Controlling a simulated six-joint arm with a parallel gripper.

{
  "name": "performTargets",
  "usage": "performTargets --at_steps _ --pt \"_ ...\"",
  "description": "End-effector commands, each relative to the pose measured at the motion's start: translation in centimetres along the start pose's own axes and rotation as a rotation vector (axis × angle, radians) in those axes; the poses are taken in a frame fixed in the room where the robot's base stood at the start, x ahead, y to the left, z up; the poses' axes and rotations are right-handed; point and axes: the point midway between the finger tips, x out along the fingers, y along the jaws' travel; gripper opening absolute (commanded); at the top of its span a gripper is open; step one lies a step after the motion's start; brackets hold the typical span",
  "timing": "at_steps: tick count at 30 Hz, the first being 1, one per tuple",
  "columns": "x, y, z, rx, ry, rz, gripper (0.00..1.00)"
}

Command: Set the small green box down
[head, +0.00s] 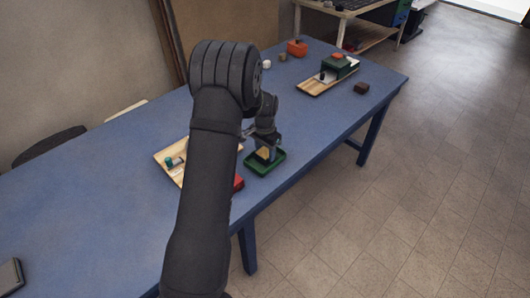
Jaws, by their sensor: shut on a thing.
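The small green box (266,170) is a shallow, open-topped dark green box near the front edge of the blue table (90,200). My gripper (264,153) points down over it and is shut, with its fingers reaching to the box. A tan-yellow patch shows between the fingers; I cannot tell whether it is the inside of the box or a separate thing. The box looks level. It is at or just above the table top, and I cannot tell whether it touches.
A wooden tray (167,153) and a red thing (238,183) are partly hidden by my arm. Farther back are a second wooden tray (314,87), a larger green box (337,67), a brown block (361,88) and an orange box (297,48). The table's left part is mostly clear.

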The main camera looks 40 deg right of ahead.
Motion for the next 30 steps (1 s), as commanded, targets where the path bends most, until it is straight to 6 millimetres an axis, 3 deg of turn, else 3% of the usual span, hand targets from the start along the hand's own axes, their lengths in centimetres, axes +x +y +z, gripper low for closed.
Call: performTargets --at_steps 12,13,15,24,30 --pt "0.9 0.0 0.0 0.0 0.0 0.0 0.27" --pt "0.9 0.0 0.0 0.0 0.0 0.0 0.52" --pt "0.9 0.0 0.0 0.0 0.0 0.0 0.59" --pt "0.6 0.0 0.0 0.0 0.001 -0.001 0.59" --pt "-2.1 0.0 -0.1 0.0 0.004 -0.002 0.59"
